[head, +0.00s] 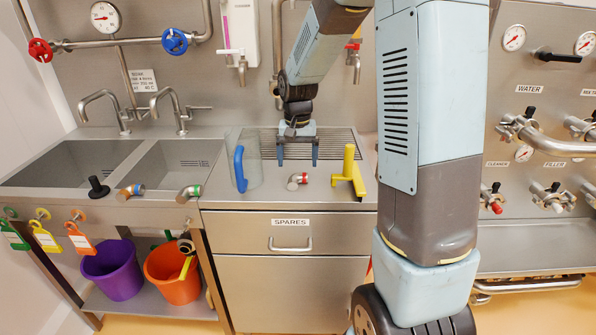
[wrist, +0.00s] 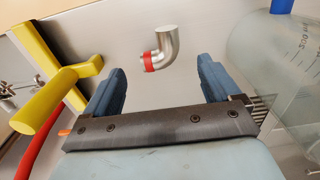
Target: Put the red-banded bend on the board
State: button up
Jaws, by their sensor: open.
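The red-banded bend (head: 297,180) is a short silver elbow pipe with a red ring at one end. It lies on the smooth steel counter, in front of the ribbed drainboard (head: 343,143). My gripper (head: 298,161) is open and empty, pointing down behind the bend in the head view. In the wrist view the bend (wrist: 165,45) shows ahead of and between the two blue fingers of my gripper (wrist: 162,72), apart from both. Its red ring faces lower left there. My gripper hides part of the drainboard.
A clear jug (head: 248,172) with a blue handle stands left of the bend. A yellow T-shaped tool (head: 349,172) stands close on its right. A tap overhangs the counter at the back right.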

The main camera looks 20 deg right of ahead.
aim_at(298, 177)
notch_tip(298, 177, up, 6)
jog(key=r, duration=0.1)
jog(key=s+r+n+t, duration=0.25)
jog(key=s+r, duration=0.65)
jog(key=s, duration=0.5)
jog(key=s+d+r+n+t, duration=0.1)
jog(key=s+t, duration=0.2)
jog(key=s, duration=0.9)
jog(key=shift+s+r, duration=0.35)
